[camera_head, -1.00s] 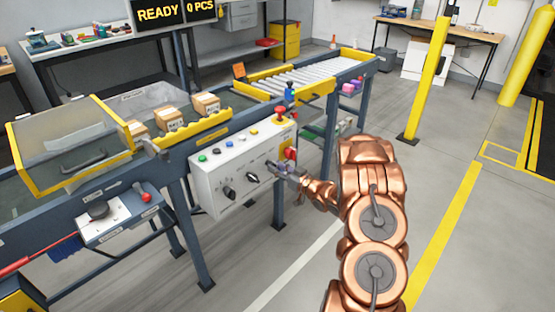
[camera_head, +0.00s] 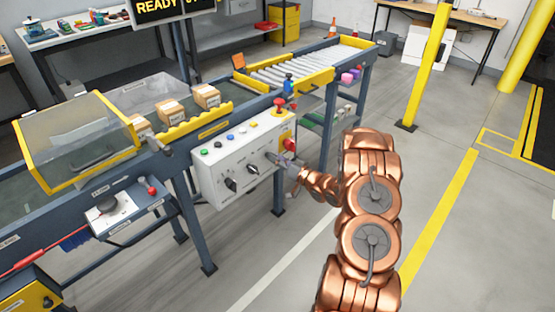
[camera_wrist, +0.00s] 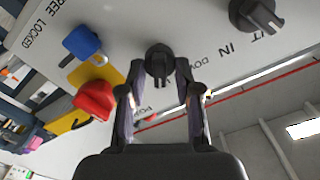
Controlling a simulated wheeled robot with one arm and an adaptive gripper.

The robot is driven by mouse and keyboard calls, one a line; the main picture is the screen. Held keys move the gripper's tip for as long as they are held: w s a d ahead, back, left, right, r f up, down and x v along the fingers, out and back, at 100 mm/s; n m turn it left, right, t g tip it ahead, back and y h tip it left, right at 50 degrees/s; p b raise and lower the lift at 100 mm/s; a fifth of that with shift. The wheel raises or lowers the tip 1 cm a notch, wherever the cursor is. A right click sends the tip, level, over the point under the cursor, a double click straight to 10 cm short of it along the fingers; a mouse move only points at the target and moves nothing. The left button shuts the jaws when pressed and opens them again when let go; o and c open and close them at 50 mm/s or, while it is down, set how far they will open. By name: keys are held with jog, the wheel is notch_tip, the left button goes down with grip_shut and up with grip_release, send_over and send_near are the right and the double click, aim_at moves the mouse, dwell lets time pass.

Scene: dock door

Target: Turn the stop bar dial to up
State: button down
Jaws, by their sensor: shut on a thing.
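The stop bar dial is the black knob (camera_wrist: 158,60) with a ridged grip in the wrist view, mounted on the white control panel (camera_head: 222,160). Part of the word "DOWN" shows beside it; the other lettering near it is partly hidden by a finger. My gripper (camera_wrist: 160,75) has one finger on each side of the knob's grip and is shut on it. In the head view my gripper (camera_head: 283,161) is at the right-hand dial of the panel's lower row and mostly covers it. I cannot read where the pointer is set.
Two more black dials, one (camera_head: 231,184) and another (camera_head: 252,169), sit left of my gripper. A red knob (camera_wrist: 94,101) and a blue one (camera_wrist: 82,42) are close beside it. Boxes (camera_head: 172,109) stand on the conveyor behind. Floor to the right is open, up to a yellow post (camera_head: 428,70).

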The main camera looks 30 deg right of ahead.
jog(key=c, duration=1.2)
grip_release()
jog(key=v, duration=1.2)
